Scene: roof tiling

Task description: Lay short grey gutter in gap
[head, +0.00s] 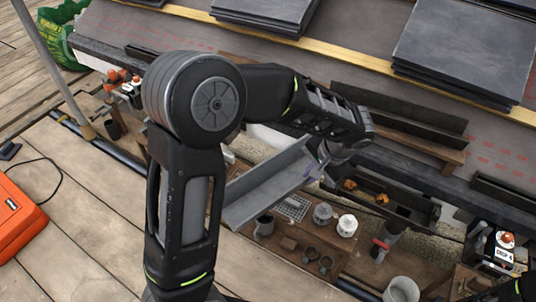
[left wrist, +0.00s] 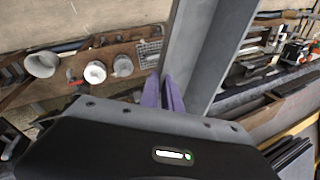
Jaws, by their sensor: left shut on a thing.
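The short grey gutter (head: 262,190) is a trough-shaped length held tilted in the air, over the workbench at the eave. My left gripper (head: 319,162) is shut on it near its upper right end. In the left wrist view the gutter (left wrist: 210,45) runs up from between the purple fingers (left wrist: 167,93) to the top edge. My left arm hides part of the eave, so I cannot tell exactly where the gap lies. The right gripper is not in view.
A low workbench (head: 300,258) below holds white pots (head: 347,225), a dark mug (head: 264,225) and a mesh piece. Slate stacks (head: 465,55) lie on the roof. An orange case (head: 15,220) is on the deck at left. A white bucket (head: 401,290) stands at the front.

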